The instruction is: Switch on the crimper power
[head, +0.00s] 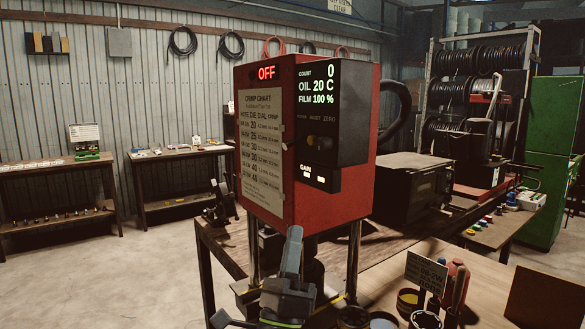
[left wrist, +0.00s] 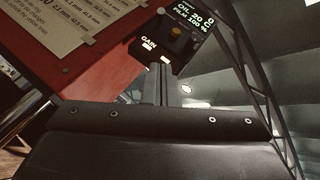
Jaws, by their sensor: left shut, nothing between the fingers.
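The crimper (head: 290,90) is a red box on posts above a bench. A red lit display (head: 266,73) on its left face reads OFF. Its black control panel (head: 318,120) shows COUNT 0, OIL 20 C and FILM 100 %, with a dark knob (head: 320,143) and GAIN lights below. The panel also shows at the top of the left wrist view (left wrist: 180,35). My left gripper (head: 294,233) is shut and empty, pointing up just below the box's lower front corner. In the left wrist view its fingers (left wrist: 167,90) point toward the panel. I cannot make out a power switch for certain. My right gripper is not in view.
A chart plate (head: 261,150) covers much of the crimper's left face. Cans and a small sign (head: 426,272) stand on the front bench at lower right. A dark cabinet (head: 412,187) stands behind. Open floor (head: 90,275) lies to the left.

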